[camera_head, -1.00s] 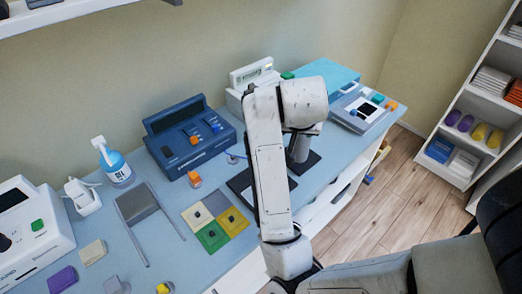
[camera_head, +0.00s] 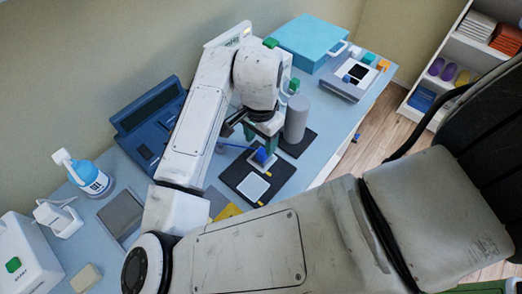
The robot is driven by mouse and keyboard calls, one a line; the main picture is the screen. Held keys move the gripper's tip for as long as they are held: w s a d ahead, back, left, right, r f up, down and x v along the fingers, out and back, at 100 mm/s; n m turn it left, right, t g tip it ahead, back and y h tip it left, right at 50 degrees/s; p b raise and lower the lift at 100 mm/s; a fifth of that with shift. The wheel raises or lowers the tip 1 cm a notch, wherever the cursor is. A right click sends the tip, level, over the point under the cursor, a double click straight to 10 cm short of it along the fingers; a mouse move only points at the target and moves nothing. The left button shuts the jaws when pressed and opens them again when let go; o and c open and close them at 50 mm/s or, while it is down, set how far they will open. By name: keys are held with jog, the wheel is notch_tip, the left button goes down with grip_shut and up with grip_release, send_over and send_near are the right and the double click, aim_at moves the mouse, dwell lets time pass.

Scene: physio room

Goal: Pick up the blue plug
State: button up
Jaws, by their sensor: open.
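A small blue plug (camera_head: 263,157) stands at the back edge of a black mat, beside a white pad (camera_head: 254,187). A thin blue cable (camera_head: 235,147) runs toward it from the left. My gripper (camera_head: 260,146) points down at the plug with its green-tipped fingers open. The fingers are close to the plug's top, on either side of it as far as I can tell. My wrist hides part of the area behind, and I cannot tell whether the fingers touch the plug.
A grey cylinder (camera_head: 296,118) stands on a dark base just right of my gripper. A blue console (camera_head: 150,112) is at the left, partly behind my arm. A turquoise box (camera_head: 306,42) and a grey device with coloured blocks (camera_head: 338,86) stand at the back right.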

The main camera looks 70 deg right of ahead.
aim_at(262, 151)
jog(key=shift+d+f+p, duration=0.25)
jog(key=shift+f+p, duration=0.1)
jog(key=shift+f, duration=1.4)
jog(key=shift+d+f+p, duration=0.2)
jog(key=shift+f+p, duration=0.1)
jog(key=shift+f, duration=1.45)
jog(key=c, duration=0.8)
jog(key=shift+r, duration=0.1)
